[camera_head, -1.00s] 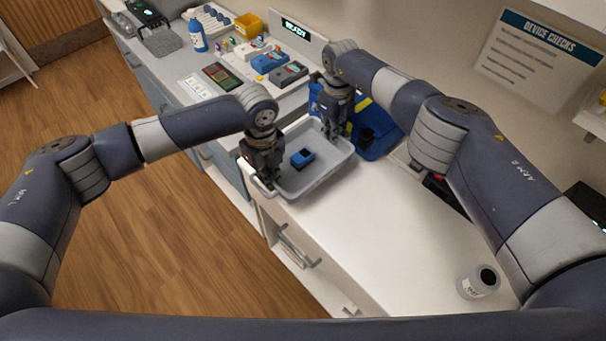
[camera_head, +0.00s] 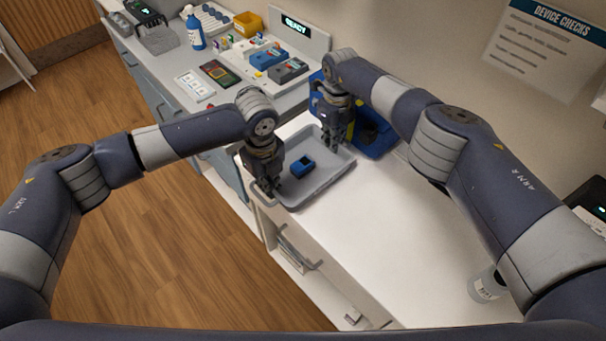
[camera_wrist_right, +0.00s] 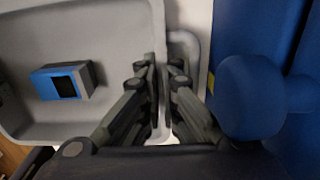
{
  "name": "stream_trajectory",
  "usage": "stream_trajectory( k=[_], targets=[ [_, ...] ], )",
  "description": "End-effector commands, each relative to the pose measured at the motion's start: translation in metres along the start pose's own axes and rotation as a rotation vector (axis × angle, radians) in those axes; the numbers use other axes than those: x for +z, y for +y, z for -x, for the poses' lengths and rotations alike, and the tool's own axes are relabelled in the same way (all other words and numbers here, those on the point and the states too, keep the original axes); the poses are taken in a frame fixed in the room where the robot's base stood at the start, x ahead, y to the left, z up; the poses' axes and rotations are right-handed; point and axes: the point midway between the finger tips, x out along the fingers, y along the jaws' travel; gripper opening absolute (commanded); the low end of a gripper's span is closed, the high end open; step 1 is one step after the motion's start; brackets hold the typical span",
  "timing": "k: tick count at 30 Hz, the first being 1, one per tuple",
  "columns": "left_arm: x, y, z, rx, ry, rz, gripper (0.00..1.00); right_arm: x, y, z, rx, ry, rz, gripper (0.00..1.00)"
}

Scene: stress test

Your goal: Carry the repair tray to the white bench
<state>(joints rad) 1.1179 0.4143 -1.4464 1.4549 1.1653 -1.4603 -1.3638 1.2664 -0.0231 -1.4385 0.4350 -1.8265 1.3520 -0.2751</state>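The repair tray (camera_head: 325,180) is a shallow grey tray at the left end of the white bench (camera_head: 370,237). I cannot tell whether it rests on the bench or hangs just above it. A small blue and dark device (camera_head: 302,166) lies inside; it also shows in the right wrist view (camera_wrist_right: 50,84). My left gripper (camera_head: 271,188) is at the tray's near left rim; its fingertips are too small to read. My right gripper (camera_head: 335,142) is at the opposite rim. In the right wrist view its fingers (camera_wrist_right: 160,82) close around the tray's wall and handle (camera_wrist_right: 190,42).
A blue bag (camera_head: 372,138) stands against the wall right behind the tray. A grey counter (camera_head: 180,78) beyond holds a blue bottle (camera_head: 195,32), a yellow bin (camera_head: 248,24) and several devices. A jar (camera_head: 485,287) stands at the bench's near right. The bench middle is clear.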

Motion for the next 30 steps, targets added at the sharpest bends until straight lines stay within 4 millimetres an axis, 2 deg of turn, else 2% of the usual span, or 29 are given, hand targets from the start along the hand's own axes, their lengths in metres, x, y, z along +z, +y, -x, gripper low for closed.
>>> stream_trajectory(
  k=[1,3,4,17,20,30],
  targets=[
    [0.000,0.003,-0.003,0.008,0.001,0.000,0.08,-0.002,-0.003,-0.004,-0.005,0.001,-0.004,0.08],
    [0.000,0.003,-0.002,0.008,0.001,0.000,0.23,-0.002,-0.003,-0.003,-0.004,0.002,-0.004,0.23],
    [0.000,0.003,-0.002,0.008,0.001,0.000,0.25,-0.002,-0.002,-0.003,-0.004,0.002,-0.004,0.25],
    [0.000,0.002,0.001,0.006,0.000,0.000,0.25,-0.002,-0.002,-0.003,-0.003,0.001,-0.003,0.25],
    [0.000,0.001,0.011,0.005,0.001,-0.001,0.25,-0.002,-0.002,-0.003,-0.003,0.001,-0.003,0.25],
    [-0.001,0.001,0.062,0.001,0.000,-0.001,0.25,-0.001,-0.001,-0.003,-0.002,0.000,-0.002,0.25]
  ],
)
